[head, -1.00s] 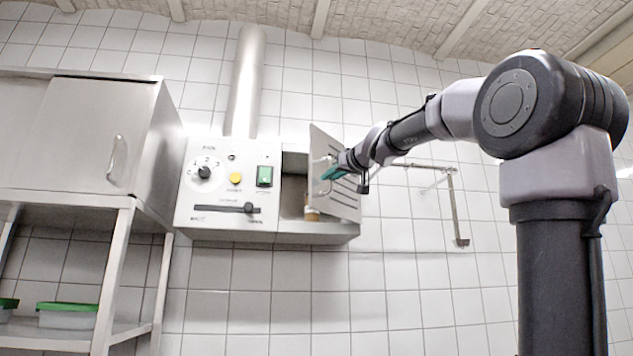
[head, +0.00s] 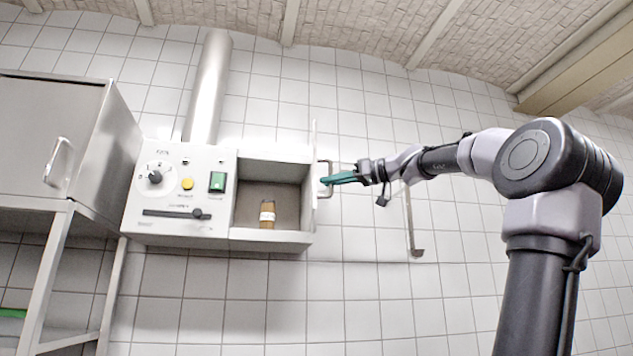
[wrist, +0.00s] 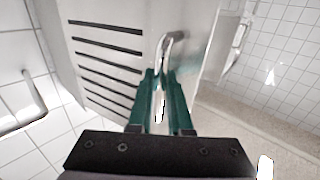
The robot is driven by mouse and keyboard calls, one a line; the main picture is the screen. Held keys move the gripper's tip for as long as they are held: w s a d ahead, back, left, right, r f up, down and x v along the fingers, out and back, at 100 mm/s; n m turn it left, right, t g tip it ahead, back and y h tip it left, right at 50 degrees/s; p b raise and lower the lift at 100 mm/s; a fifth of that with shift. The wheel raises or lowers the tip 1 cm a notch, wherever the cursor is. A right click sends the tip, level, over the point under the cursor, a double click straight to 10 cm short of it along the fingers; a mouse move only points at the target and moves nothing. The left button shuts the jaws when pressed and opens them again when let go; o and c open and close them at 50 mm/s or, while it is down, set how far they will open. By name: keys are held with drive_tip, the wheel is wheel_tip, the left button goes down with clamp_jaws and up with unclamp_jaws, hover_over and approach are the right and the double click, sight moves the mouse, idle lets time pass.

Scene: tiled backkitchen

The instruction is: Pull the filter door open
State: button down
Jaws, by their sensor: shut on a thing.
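The filter door (head: 314,167) is swung wide and shows nearly edge-on at the right side of the open compartment (head: 252,182). In the wrist view its slotted white face (wrist: 110,55) fills the upper left. Its metal handle (head: 330,180) stands off the outer face; it also shows in the wrist view (wrist: 172,42). My gripper (head: 327,181), with green fingers, is shut on the handle from the right; the fingers also show in the wrist view (wrist: 160,85). A brown cylinder with a pale label (head: 267,214) stands inside the compartment.
The control panel (head: 178,190) with a dial, buttons and a slider is left of the compartment. A metal cabinet (head: 60,140) stands further left. A bar on the wall (head: 411,225) is right of the door, behind my arm.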

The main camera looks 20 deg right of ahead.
drive_tip(key=shift+s+d+r, duration=0.1)
drive_tip(key=shift+s+d, duration=0.1)
drive_tip(key=shift+d, duration=1.45)
drive_tip(key=c, duration=0.8)
unclamp_jaws()
drive_tip(key=shift+w, duration=0.1)
drive_tip(key=shift+c, duration=0.2)
drive_tip(key=v, duration=1.1)
drive_tip(key=shift+a, duration=0.1)
